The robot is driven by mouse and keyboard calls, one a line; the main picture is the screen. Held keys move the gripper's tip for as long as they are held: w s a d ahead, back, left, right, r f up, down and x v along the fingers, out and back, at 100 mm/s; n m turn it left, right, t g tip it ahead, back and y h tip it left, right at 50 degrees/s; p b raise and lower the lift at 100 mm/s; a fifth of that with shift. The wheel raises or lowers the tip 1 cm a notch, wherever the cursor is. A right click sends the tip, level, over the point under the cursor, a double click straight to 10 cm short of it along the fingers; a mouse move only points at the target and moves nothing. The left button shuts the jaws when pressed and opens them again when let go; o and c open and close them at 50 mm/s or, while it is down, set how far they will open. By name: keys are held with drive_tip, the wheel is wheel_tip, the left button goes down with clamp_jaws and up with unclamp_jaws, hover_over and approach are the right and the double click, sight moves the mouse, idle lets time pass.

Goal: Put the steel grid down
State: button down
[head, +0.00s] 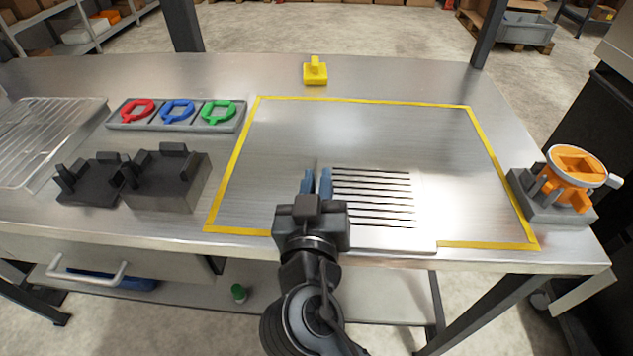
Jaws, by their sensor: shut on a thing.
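The steel grid (390,238) is a flat, bright plate with a row of dark parallel slots. It is at the front middle of the steel table (400,80), over the front part of the yellow-taped outline, and its near end covers part of the front tape line. My gripper (318,182), with blue fingertips, is at the grid's left edge and shut on it. The grid looks level; I cannot tell whether it touches the table or is just above it. The grip point is partly hidden by my wrist.
Inside the yellow tape (360,104), the table is clear behind the grid. A tray with red, blue and green rings (178,124), black fixtures (165,185) and a wire rack (45,135) stand left. An orange part on a grey base (545,207) stands right; a yellow block (315,72) is behind.

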drive_tip(key=shift+s+r, duration=0.1)
drive_tip(key=shift+f, duration=0.2)
drive_tip(key=c, duration=1.1)
unclamp_jaws()
drive_tip(key=shift+r, duration=0.15)
